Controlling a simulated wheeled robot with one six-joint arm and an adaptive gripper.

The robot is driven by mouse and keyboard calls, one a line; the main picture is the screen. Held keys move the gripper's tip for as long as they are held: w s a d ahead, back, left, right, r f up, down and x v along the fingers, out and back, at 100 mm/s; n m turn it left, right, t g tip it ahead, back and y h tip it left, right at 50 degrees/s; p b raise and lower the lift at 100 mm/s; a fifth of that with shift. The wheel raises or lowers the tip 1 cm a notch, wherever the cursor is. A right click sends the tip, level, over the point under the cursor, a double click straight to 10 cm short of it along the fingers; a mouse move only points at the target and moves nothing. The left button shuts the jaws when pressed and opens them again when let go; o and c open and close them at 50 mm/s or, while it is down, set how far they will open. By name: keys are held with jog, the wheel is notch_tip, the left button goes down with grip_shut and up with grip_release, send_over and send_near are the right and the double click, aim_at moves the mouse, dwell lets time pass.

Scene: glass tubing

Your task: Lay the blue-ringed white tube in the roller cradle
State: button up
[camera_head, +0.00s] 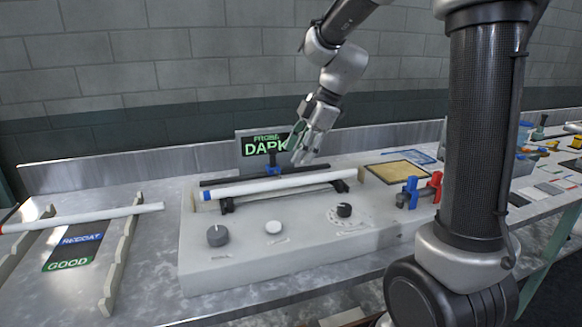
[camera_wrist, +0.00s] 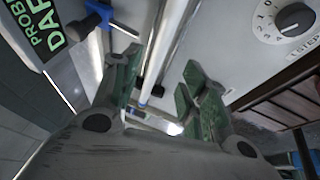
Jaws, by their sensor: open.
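The blue-ringed white tube (camera_head: 280,185) lies lengthwise on the grey bench unit, its blue ring at the left end. It appears to rest across the black supports of the roller cradle (camera_head: 227,206). My gripper (camera_head: 303,157) is open above and behind the tube, right of the blue probe clamp (camera_head: 272,170). In the wrist view the tube (camera_wrist: 165,45) runs between the spread green-padded fingers of my gripper (camera_wrist: 160,88), with no grip on it visible. Exact contact between tube and rollers is too small to tell.
A sign reading DARK (camera_head: 265,144) stands behind the unit. Knobs (camera_head: 218,235) line its front. Red and blue valves (camera_head: 423,189) stand at its right. Another white tube (camera_head: 90,218) with a red end lies across a rack (camera_head: 122,255) at left.

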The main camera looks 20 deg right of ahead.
jog(key=s+d+r+m+h, duration=0.1)
jog(key=s+d+m, duration=0.2)
jog(key=s+m, duration=0.3)
jog(key=s+d+m+t+h, duration=0.1)
jog(key=s+d+m, duration=0.3)
jog(key=s, duration=0.6)
jog(key=s+d+r+m+t+h, duration=0.1)
jog(key=s+d+m, duration=0.3)
jog(key=s+m, duration=0.4)
jog(key=shift+s+d+r+h, duration=0.15)
jog(key=shift+s+r+h, duration=0.25)
jog(key=shift+h, duration=0.4)
